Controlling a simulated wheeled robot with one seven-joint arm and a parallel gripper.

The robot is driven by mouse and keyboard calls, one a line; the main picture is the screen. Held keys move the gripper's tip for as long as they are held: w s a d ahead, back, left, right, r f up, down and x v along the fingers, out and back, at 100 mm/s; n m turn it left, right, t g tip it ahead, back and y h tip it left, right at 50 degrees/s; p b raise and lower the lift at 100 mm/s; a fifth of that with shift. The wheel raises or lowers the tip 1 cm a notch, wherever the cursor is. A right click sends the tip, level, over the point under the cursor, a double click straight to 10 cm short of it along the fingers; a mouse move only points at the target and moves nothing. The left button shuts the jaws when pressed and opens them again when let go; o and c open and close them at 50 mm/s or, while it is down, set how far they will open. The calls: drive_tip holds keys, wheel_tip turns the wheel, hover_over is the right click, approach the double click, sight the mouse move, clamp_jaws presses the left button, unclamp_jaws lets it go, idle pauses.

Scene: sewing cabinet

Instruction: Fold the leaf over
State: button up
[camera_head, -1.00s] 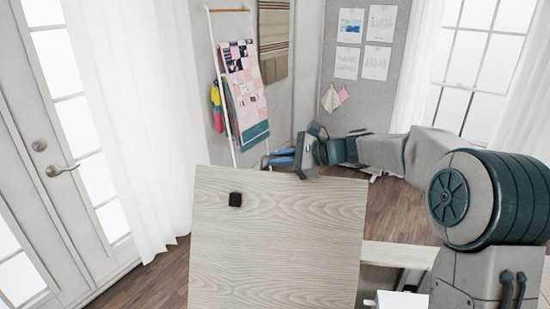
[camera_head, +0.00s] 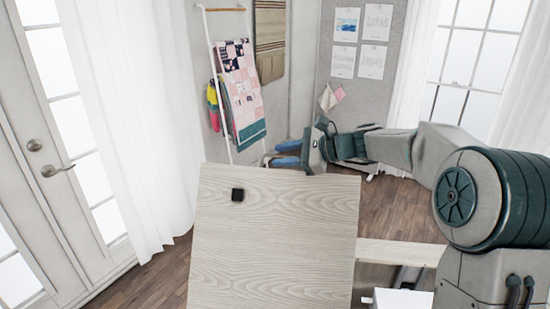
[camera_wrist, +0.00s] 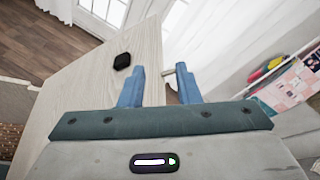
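The leaf (camera_head: 270,235) is a pale wood-grain panel standing tilted up, with a small black knob (camera_head: 237,194) near its upper left corner. In the wrist view the leaf (camera_wrist: 95,85) and the knob (camera_wrist: 122,61) show left of and behind the fingers. My gripper (camera_head: 280,154) is just beyond the leaf's top edge in the head view, its blue fingers pointing left. In the wrist view my gripper (camera_wrist: 160,85) is open with nothing held. The left finger overlaps the leaf, and the right finger is past its edge. I cannot tell whether either touches it.
A pale wooden surface (camera_head: 400,252) lies right of the leaf, with a white object (camera_head: 400,299) below it. A ladder rack with a quilt (camera_head: 243,95) stands behind. White curtains (camera_head: 130,120) and a door (camera_head: 40,190) are at left. Floor shows on both sides.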

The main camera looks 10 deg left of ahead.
drive_tip(key=b+v, duration=0.2)
drive_tip(key=v, duration=0.9)
